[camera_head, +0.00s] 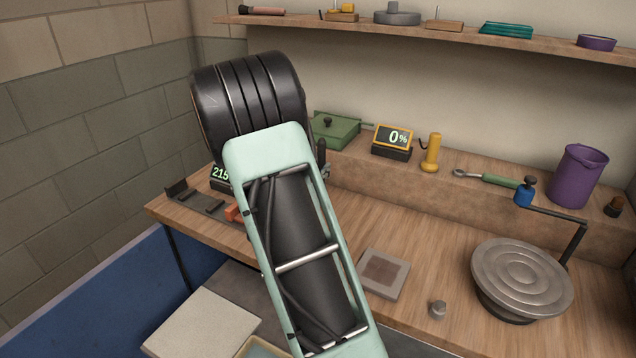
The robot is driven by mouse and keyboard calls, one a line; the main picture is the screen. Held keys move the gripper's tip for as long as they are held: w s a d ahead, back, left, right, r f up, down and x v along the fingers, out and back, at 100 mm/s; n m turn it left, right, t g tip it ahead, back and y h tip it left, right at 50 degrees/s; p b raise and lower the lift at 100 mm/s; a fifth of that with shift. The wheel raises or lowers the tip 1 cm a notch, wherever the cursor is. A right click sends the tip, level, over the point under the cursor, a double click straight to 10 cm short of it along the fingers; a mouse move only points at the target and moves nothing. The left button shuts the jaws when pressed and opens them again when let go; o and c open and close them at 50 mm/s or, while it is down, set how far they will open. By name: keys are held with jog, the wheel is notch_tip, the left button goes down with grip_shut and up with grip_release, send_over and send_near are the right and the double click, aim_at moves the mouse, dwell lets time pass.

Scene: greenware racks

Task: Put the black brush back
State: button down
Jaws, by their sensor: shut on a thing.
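A brush (265,11) with a dark, nearly black handle and a reddish-brown end lies at the left end of the upper shelf (420,32). I cannot tell whether it is the black brush of the task. My arm fills the middle of the view and covers part of the bench. My gripper and anything in it are hidden behind the arm. A small dark piece shows just right of the arm, too partly covered to identify.
A grey banding wheel (521,280) stands at right. A dark rack (196,199) is at left.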

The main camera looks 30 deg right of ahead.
jog(key=shift+w+d+f, duration=0.1)
jog(key=shift+w+f, duration=0.15)
jog(key=shift+f, duration=0.05)
jog(key=shift+w+f, duration=0.15)
jog(key=shift+f, duration=1.5)
jog(key=shift+f, duration=0.15)
jog(key=shift+f+b, duration=0.15)
jog(key=shift+b, duration=0.25)
jog(key=c, duration=1.9)
grip_release()
jog(key=shift+r, duration=0.25)
